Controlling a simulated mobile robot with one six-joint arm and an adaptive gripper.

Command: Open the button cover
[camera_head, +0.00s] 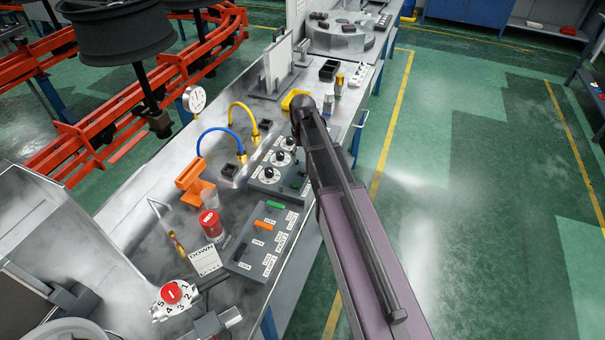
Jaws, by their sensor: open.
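A red button-like cylinder (211,229) with white lettering on top stands on the grey workbench (150,200). A small clear, cup-like piece (208,198) sits just behind it, and it may be the button cover. I cannot tell whether it is hinged to the red cylinder or whether it is open. My arm reaches from the lower right up over the bench's right edge, ending in view at a dark joint beyond the control panels. My gripper itself is not visible, so its place relative to the cover cannot be seen.
A panel with green and orange switches (265,240) and a knob panel (277,172) line the bench. Blue and yellow hoses (217,131) arch behind. Green floor lies clear at right.

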